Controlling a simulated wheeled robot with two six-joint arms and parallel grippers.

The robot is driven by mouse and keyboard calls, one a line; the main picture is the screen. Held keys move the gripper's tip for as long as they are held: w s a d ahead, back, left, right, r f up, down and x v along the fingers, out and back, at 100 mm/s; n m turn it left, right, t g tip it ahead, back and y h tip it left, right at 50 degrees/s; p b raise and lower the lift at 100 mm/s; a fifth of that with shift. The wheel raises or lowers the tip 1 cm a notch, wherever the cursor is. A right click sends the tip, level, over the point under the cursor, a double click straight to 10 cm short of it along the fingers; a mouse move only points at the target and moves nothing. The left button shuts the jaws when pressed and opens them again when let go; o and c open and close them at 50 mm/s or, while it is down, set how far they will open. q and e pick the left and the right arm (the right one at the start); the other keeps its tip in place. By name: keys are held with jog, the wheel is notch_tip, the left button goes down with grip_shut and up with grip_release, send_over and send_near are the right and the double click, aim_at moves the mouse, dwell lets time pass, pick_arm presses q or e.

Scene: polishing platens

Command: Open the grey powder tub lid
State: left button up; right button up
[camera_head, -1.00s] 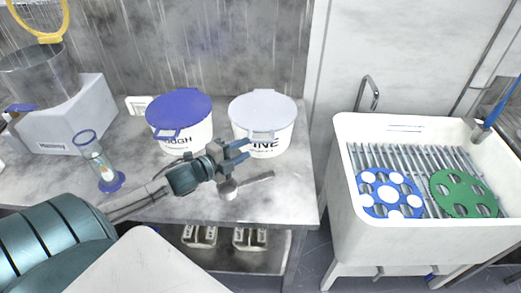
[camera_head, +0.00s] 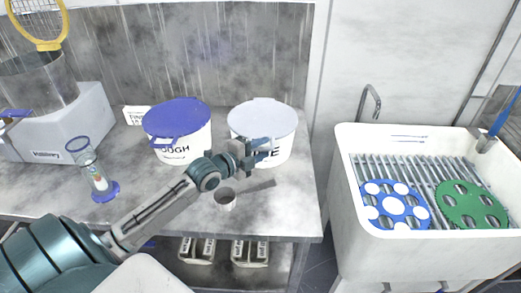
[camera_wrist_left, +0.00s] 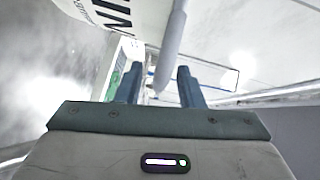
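The grey powder tub (camera_head: 284,153) is white with partly hidden black lettering and stands on the bench. Its pale grey lid (camera_head: 263,115) sits flat on top, closed. My left gripper (camera_head: 258,151) is at the front of this tub, just below the lid rim, and covers part of the lettering and the lid's front handle. In the left wrist view, the two fingers (camera_wrist_left: 160,88) are apart, with a grey bar (camera_wrist_left: 170,48), apparently the lid handle, between and beyond them. Contact cannot be made out. My right gripper is not in view.
A tub with a blue lid (camera_head: 178,116) stands left of the grey one. A small scoop (camera_head: 226,199) lies in front. A white sink (camera_head: 350,170) with blue and green discs is at the right.

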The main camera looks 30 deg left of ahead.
pick_arm(q)
grip_shut()
jog(key=shift+r, duration=0.15)
